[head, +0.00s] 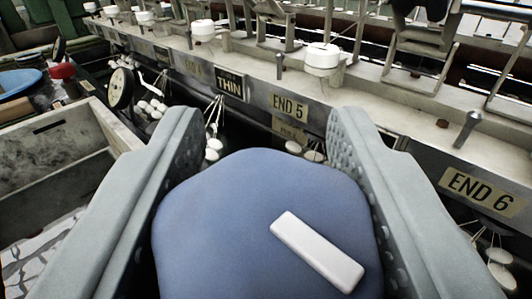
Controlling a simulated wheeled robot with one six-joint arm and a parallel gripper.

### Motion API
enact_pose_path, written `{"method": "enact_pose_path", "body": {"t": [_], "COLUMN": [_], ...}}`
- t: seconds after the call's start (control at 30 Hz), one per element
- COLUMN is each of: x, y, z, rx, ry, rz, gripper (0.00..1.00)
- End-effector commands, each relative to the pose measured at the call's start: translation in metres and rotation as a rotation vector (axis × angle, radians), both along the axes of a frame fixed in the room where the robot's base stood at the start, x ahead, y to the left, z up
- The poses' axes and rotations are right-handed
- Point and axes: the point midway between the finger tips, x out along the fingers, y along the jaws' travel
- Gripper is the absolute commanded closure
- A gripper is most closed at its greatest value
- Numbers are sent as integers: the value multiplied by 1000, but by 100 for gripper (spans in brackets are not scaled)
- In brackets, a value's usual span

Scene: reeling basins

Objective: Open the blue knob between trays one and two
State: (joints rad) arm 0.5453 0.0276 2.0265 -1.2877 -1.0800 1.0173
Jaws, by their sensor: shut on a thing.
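The blue knob (240,220) fills the lower middle of the head view, with a raised white bar (316,250) on its face. The bar lies at a slant, from upper left to lower right. My gripper (265,170) has one finger at each side of the knob, and it is shut on the knob. The fingers hide the knob's sides, and its lower edge is cut off by the picture. Trays one and two cannot be made out by any label.
Behind the knob runs a long metal rail with labels END 5 (288,107), END 6 (482,189) and THIN (230,86). White round caps (322,57) stand along it, and white cocoons (212,150) hang below. A grey open basin (55,150) is at left, near a blue bowl (16,82).

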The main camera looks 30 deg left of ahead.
Motion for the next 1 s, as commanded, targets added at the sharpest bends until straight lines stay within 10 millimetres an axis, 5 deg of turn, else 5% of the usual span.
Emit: {"method": "enact_pose_path", "body": {"t": [0.4, 0.43, 0.53, 1.0], "x": [0, 0, 0, -13], "y": [0, 0, 0, -7], "z": [2, 2, 2, 2], "rx": [0, 0, 0, -1], "ry": [-4, -4, -4, -3], "rz": [6, 5, 6, 4], "gripper": [82, 56, 38, 38]}}
